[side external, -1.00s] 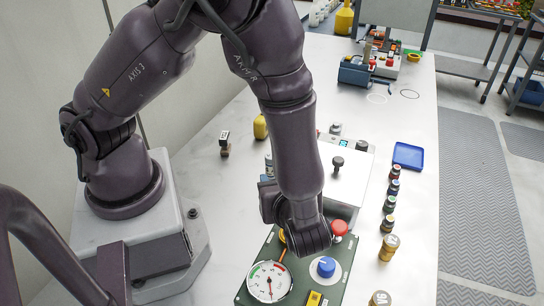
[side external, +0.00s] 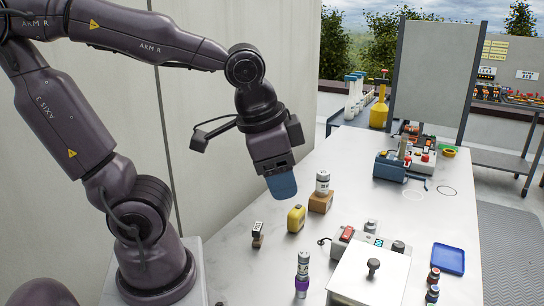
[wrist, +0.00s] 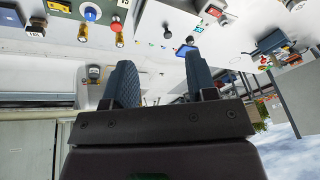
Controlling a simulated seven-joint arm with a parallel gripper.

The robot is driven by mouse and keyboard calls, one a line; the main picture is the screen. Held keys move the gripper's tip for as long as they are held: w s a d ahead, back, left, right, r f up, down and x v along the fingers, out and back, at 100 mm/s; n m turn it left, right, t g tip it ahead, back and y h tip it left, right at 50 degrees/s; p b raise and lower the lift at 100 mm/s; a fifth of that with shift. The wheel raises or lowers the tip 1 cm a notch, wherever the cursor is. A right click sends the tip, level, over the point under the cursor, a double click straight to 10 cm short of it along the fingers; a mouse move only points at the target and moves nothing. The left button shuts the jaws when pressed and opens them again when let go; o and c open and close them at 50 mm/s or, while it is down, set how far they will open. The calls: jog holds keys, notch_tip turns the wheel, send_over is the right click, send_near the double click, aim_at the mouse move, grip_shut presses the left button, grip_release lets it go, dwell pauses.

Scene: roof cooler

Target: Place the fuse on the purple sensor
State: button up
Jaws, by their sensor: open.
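A white and grey cylinder with a purple band (side external: 303,275), which looks like the purple sensor, stands upright on the white table at the bottom of the side view. I cannot be sure which is the fuse. My gripper (side external: 282,190) hangs above the table, left of the brown block and apart from it. In the wrist view its fingers (wrist: 160,80) are spread apart with nothing held between them.
A yellow rounded object (side external: 296,218) and a small dark-topped stamp-like piece (side external: 258,234) stand below my gripper. A white box with a black knob (side external: 370,275) is at right.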

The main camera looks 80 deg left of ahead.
jog(key=r+n+t, duration=0.1)
jog(key=s+r+n+t, duration=0.1)
jog(key=shift+s+a+r+h, duration=0.1)
jog(key=shift+a+r+h, duration=0.05)
jog(key=shift+r+h, duration=0.25)
dwell(1.0)
